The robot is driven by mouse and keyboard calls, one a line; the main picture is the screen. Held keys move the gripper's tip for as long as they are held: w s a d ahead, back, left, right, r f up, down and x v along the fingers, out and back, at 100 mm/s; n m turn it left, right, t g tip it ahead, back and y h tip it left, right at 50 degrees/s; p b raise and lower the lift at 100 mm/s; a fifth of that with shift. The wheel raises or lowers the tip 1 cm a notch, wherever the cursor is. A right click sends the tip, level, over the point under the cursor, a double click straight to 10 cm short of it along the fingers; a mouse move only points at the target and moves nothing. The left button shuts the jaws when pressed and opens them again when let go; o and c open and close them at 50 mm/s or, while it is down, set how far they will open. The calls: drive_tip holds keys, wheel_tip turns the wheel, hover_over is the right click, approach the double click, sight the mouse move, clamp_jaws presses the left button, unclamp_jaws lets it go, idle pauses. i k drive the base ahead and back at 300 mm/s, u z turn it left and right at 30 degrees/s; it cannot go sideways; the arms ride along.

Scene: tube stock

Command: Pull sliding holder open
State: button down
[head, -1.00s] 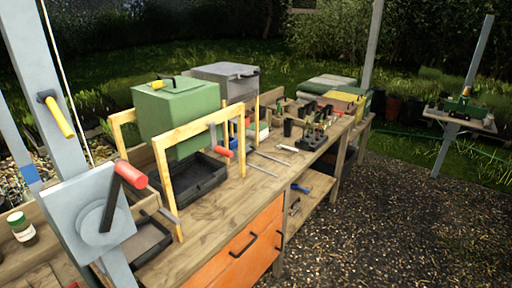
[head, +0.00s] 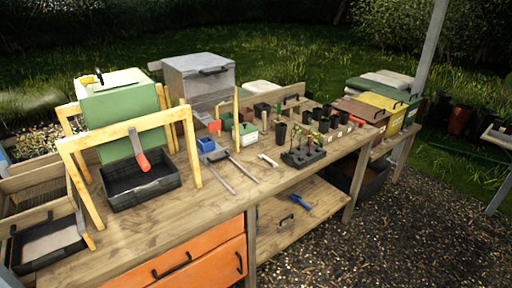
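I cannot tell for certain which thing is the sliding holder. Two thin parallel metal rails (head: 218,176) lie on the wooden bench, pointing toward its front edge. At their back end are a small blue block (head: 206,144), a red tab (head: 214,126) and a small green-and-white block (head: 246,133). No part there is visibly drawn out along the rails. Two orange drawers (head: 200,270) with black handles sit under the bench and look shut. My gripper is not in view.
A grey box (head: 200,78) stands behind. A black seedling holder (head: 303,158) is right of the rails. Gravel (head: 380,235) in front is clear.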

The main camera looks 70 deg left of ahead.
sight(207, 149)
drive_tip(key=i, duration=0.8)
drive_tip(key=u, duration=3.75)
drive_tip(key=i, duration=0.6)
drive_tip(key=z, duration=0.05)
